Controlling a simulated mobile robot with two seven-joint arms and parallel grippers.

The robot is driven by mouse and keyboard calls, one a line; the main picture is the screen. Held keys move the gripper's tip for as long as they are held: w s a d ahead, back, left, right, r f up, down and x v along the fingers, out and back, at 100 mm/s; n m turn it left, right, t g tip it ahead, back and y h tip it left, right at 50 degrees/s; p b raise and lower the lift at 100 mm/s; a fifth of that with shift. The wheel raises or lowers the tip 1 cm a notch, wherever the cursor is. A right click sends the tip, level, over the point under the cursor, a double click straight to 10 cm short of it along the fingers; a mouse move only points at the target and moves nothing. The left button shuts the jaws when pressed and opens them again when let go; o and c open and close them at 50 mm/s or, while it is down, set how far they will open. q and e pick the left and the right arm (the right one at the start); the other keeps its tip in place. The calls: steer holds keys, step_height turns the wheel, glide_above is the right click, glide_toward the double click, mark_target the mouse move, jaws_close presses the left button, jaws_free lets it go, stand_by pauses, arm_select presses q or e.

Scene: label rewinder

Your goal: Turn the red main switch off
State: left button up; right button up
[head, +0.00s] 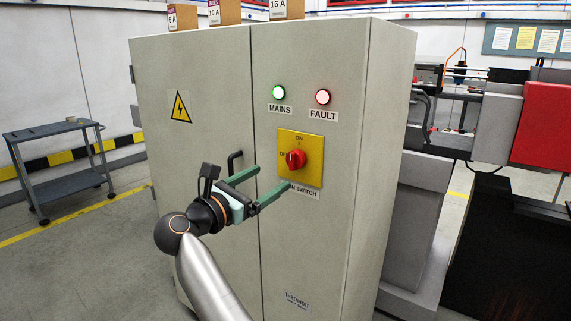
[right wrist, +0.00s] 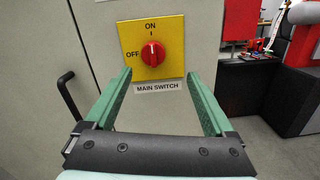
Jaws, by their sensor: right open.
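The red main switch (head: 296,159) is a round knob on a yellow plate (head: 314,172) on the grey cabinet's front. In the right wrist view the knob (right wrist: 153,53) has its white mark upright, towards ON; OFF is printed to its left. My right gripper (head: 267,182) is open and empty, in front of the cabinet, below and left of the knob. In the right wrist view its two green fingers (right wrist: 160,92) point at the plate, with the knob beyond and between their tips, not touched. My left gripper is not in view.
The grey cabinet (head: 210,75) carries a lit green MAINS lamp (head: 279,92), a lit red FAULT lamp (head: 322,96) and a black door handle (head: 235,160). Boxes (head: 225,12) stand on top. A grey cart (head: 65,148) is at left, machinery (head: 520,230) at right.

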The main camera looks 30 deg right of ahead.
mark_target(290, 163)
steer(key=shift+y, duration=0.4)
steer(key=p+x, duration=0.1)
steer(key=x, duration=0.4)
steer(key=w+p+x, duration=0.1)
steer(key=x, duration=0.5)
steer(key=shift+w+r, duration=0.1)
steer(key=shift+w, duration=0.05)
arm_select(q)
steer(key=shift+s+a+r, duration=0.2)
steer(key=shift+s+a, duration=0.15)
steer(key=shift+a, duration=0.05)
arm_select(e)
steer(key=c, duration=1.4)
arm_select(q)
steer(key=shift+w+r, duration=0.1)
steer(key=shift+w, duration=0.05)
